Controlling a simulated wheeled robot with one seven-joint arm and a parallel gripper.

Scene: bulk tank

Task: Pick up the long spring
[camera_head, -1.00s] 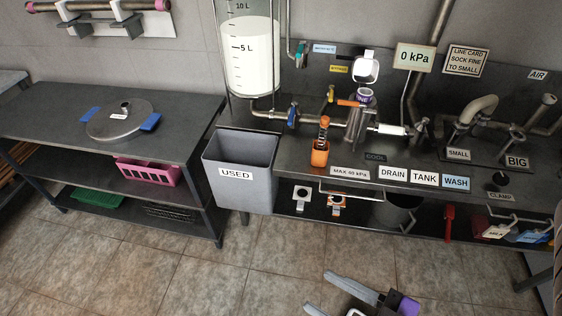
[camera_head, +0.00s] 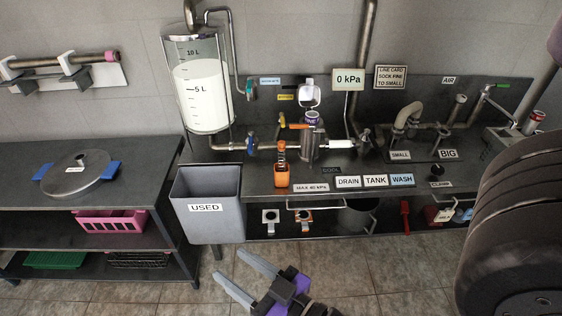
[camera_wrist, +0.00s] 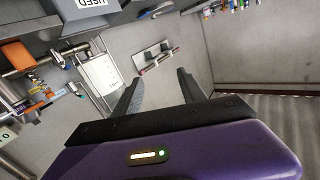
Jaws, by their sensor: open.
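I cannot make out a clear coil that I can surely call the long spring. A long brownish rod-like piece (camera_head: 92,57) with a reddish end lies across two white hooks on a wall rack (camera_head: 108,76) at the upper left; it may be the spring. The rack also shows in the wrist view (camera_wrist: 153,56), ahead of the fingers. My gripper (camera_head: 228,266) is open and empty, above the floor in front of the grey USED bin (camera_head: 208,208), well away from the rack. In the wrist view its two fingers (camera_wrist: 159,77) stand apart with nothing between them.
A dark side table (camera_head: 30,190) stands below the rack, with a round lid (camera_head: 77,172) on top and a pink basket (camera_head: 110,221) underneath. The bench (camera_head: 255,185) with tank (camera_head: 204,90) and pipes fills the middle and right. Tiled floor (camera_head: 130,292) in front is clear.

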